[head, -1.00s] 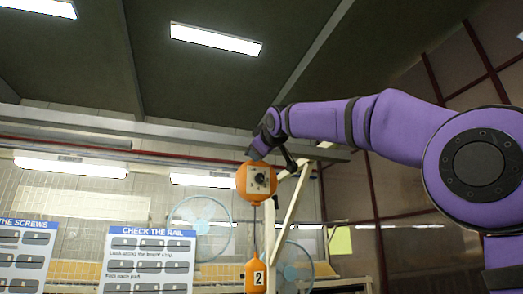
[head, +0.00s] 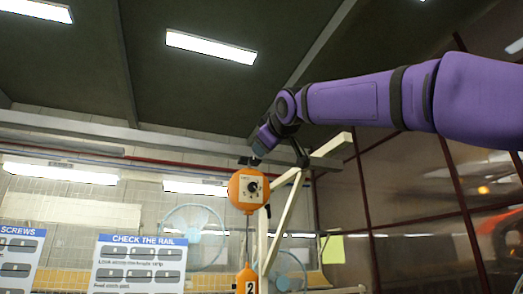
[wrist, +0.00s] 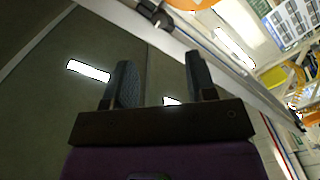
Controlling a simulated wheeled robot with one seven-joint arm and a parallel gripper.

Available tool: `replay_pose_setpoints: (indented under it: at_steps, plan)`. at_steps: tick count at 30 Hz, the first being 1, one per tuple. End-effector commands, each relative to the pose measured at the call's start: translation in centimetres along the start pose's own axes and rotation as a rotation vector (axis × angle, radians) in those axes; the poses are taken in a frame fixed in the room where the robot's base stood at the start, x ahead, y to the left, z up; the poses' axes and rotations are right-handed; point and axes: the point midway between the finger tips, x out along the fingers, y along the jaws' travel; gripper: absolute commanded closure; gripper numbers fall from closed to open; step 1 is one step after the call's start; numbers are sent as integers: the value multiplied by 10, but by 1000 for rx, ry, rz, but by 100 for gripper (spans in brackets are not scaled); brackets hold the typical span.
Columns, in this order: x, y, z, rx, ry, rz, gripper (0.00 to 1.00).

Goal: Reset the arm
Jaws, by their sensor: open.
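My gripper (head: 257,154) is at the end of my purple arm, raised high below the ceiling in the head view. Its fingers are small and hard to make out there. It appears just above an orange hanging unit with a dial (head: 248,189); I cannot tell whether they touch. In the wrist view, the two dark fingers of my gripper (wrist: 160,80) stand apart with nothing between them. Behind them are grey ceiling and bright lamps.
A pale post with a diagonal brace (head: 283,215) stands beside the orange unit. A lower orange block marked 2 (head: 246,280) hangs beneath it. Open space lies under the ceiling.

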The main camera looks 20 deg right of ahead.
Motion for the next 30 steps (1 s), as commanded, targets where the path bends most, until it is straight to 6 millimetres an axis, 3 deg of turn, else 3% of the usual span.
replay_pose_setpoints:
  at_steps: [23,26,30]
  plan:
    - [-8,-2,2,2,-5,-4,49]
    - [-13,-10,16,22,-35,-25,49]
    - [-28,-42,64,96,-140,-95,49]
